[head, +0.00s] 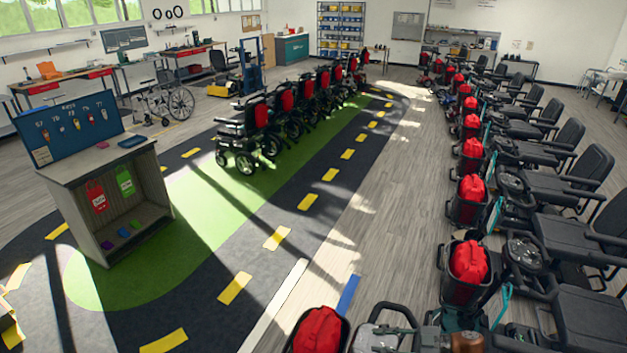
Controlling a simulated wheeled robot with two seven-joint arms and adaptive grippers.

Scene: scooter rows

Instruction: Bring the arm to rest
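No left arm or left gripper shows in the head view. I cannot clearly make out my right gripper. Grey and dark parts crowd the bottom edge right of the middle, beside a red bag (318,332) in a dark basket, and I cannot tell whether any of them is a gripper finger. I see nothing that is clearly held.
A long row of scooters (592,318) with red bags in front baskets fills the right side. A row of wheelchairs (256,118) stands on the green strip. A key cabinet (97,175) stands at left. The dark lane (285,210) between is clear.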

